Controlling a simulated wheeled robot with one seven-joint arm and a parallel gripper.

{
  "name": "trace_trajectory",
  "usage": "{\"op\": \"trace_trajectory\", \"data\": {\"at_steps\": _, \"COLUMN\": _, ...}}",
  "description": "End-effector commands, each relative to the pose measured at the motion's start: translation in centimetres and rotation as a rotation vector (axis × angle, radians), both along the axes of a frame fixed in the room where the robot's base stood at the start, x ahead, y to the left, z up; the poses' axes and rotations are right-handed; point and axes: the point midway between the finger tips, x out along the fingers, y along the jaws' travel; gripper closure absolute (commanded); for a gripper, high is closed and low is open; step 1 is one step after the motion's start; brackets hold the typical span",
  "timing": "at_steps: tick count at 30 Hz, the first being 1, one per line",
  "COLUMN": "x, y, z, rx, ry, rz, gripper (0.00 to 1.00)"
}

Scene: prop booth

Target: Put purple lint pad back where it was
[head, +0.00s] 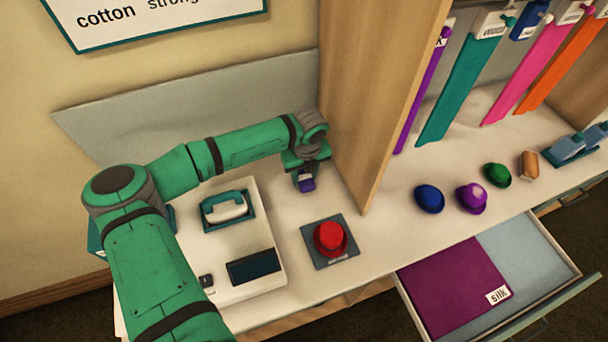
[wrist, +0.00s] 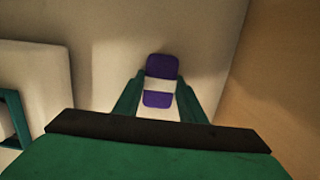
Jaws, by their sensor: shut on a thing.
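The purple lint pad (head: 306,185) is between the fingers of my gripper (head: 304,176), low over the white counter, left of the wooden divider. In the wrist view, the pad (wrist: 161,67) is purple with a white band across it, and the fingers of my gripper (wrist: 160,92) close on its sides. I cannot tell whether the pad touches the counter.
A white device (head: 240,240) with a teal-framed recess stands left. A red hat (head: 330,237) sits on a dark mat (head: 345,257). The wooden divider (head: 375,100) rises close on the right. Beyond it are small hats, hanging ribbons and an open drawer (head: 530,250).

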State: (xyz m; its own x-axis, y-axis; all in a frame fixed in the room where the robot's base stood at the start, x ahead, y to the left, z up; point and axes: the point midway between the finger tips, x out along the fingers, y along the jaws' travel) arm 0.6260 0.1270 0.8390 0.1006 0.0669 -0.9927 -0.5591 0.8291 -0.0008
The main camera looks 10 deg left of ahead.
Motion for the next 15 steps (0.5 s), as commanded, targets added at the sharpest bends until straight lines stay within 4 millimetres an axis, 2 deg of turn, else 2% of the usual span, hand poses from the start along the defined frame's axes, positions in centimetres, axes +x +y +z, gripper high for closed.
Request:
{"op": "trace_trajectory", "data": {"at_steps": 3, "x": -0.01, "y": 0.01, "z": -0.29, "rx": 0.000, "ry": 0.000, "rz": 0.000, "gripper": 0.84}}
{"op": "trace_trajectory", "data": {"at_steps": 4, "x": 0.00, "y": 0.01, "z": -0.29, "rx": 0.000, "ry": 0.000, "rz": 0.000, "gripper": 0.58}}
{"op": "trace_trajectory", "data": {"at_steps": 6, "x": 0.00, "y": 0.01, "z": -0.27, "rx": 0.000, "ry": 0.000, "rz": 0.000, "gripper": 0.44}}
{"op": "trace_trajectory", "data": {"at_steps": 15, "x": -0.01, "y": 0.01, "z": -0.16, "rx": 0.000, "ry": 0.000, "rz": 0.000, "gripper": 0.44}}
